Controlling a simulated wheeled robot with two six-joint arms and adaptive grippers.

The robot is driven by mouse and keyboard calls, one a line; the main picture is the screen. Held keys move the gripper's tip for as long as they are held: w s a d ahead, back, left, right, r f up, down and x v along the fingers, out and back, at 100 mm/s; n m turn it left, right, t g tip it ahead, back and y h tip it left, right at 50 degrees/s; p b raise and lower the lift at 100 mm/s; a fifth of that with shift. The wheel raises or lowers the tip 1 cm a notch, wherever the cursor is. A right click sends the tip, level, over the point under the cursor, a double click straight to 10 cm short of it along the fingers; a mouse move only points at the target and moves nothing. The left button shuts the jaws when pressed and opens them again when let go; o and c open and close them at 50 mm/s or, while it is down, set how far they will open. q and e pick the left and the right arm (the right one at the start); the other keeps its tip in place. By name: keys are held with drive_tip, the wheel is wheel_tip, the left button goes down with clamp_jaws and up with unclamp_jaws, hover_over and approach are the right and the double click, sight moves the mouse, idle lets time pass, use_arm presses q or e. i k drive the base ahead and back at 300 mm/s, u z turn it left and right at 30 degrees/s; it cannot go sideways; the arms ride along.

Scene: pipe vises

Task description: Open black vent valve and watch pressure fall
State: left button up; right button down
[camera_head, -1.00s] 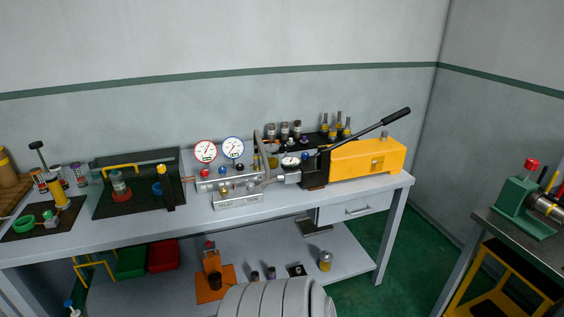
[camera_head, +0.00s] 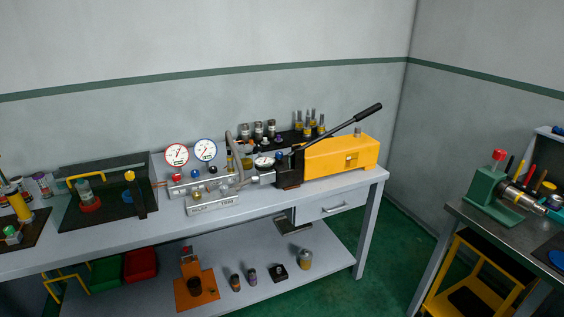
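A silver valve block (camera_head: 203,185) stands on the grey workbench, left of the bench's middle. Small knobs sit along it: a red one (camera_head: 176,177), a blue one (camera_head: 195,173) and a dark one (camera_head: 213,169) that looks black. Behind them stand a red-rimmed gauge (camera_head: 177,155) and a blue-rimmed gauge (camera_head: 205,150); their readings are too small to tell. A smaller dial (camera_head: 264,162) sits by the yellow hand pump (camera_head: 340,156), whose black-handled lever (camera_head: 368,112) is raised to the upper right. A labelled plate (camera_head: 212,206) lies in front of the block. Neither gripper is in view.
The workbench (camera_head: 110,247) has a clear front strip. Dark trays with fittings stand at left, and bottles (camera_head: 258,130) behind the block. A lower shelf (camera_head: 325,257) holds an orange stand (camera_head: 195,288) and small parts. A second bench with a green vise (camera_head: 487,195) stands at right.

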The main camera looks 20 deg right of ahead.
sight(213, 170)
drive_tip(key=z, duration=0.2)
drive_tip(key=i, duration=1.1)
